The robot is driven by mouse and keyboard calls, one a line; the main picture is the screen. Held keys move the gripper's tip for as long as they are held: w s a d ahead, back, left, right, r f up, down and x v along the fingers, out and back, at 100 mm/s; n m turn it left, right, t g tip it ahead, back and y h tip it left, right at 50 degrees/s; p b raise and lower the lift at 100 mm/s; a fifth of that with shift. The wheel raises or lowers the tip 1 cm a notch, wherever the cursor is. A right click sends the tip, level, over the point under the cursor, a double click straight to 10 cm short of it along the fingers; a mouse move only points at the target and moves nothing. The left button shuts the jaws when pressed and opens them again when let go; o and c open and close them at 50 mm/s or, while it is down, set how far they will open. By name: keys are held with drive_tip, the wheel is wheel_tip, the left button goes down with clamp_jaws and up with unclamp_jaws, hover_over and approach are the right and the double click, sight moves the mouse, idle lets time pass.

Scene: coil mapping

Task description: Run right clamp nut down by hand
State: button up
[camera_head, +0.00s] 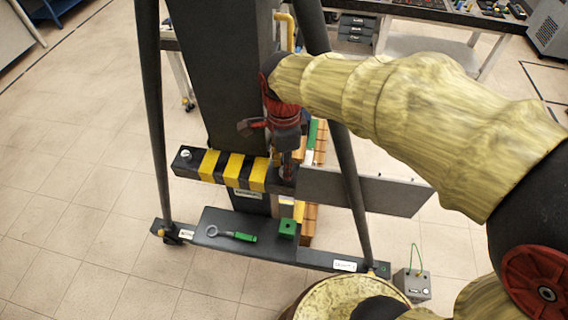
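A dark clamp bar (210,165) with yellow and black stripes lies across the front of a tall dark column. A small light nut on a stud (186,154) shows at the bar's left end. My gripper (287,150), dark with red parts, points down over the bar's right end. The right clamp nut is hidden by the gripper, and I cannot tell whether the fingers touch it. The fingertips are too small and covered to show whether they are open or shut.
A grey plate (370,192) extends right of the bar. Slanted dark legs (155,110) stand on both sides. A grey box (412,285) sits at lower right. Floor at left is clear.

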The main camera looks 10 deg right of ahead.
drive_tip(key=shift+o, duration=0.6)
drive_tip(key=shift+r, duration=0.1)
wheel_tip(320, 180, up, 12)
drive_tip(key=s+d+f+n+t+b, duration=0.2)
drive_tip(key=s+d+f+n+b, duration=0.2)
drive_tip(key=f+b, duration=0.3)
drive_tip(key=s+d+f+n+t+b, duration=0.1)
drive_tip(key=s+d+f+n+b, duration=0.3)
drive_tip(key=f+n+b, duration=0.3)
drive_tip(key=s+d+f+n+t+b, duration=0.2)
drive_tip(key=s+d+f+n+b, duration=0.2)
drive_tip(key=f, duration=0.7)
drive_tip(key=n+b, duration=0.2)
drive_tip(key=b, duration=0.2)
drive_tip(key=shift+s+f+t, duration=0.15)
drive_tip(key=shift+f+t, duration=0.15)
drive_tip(key=shift+f, duration=0.1)
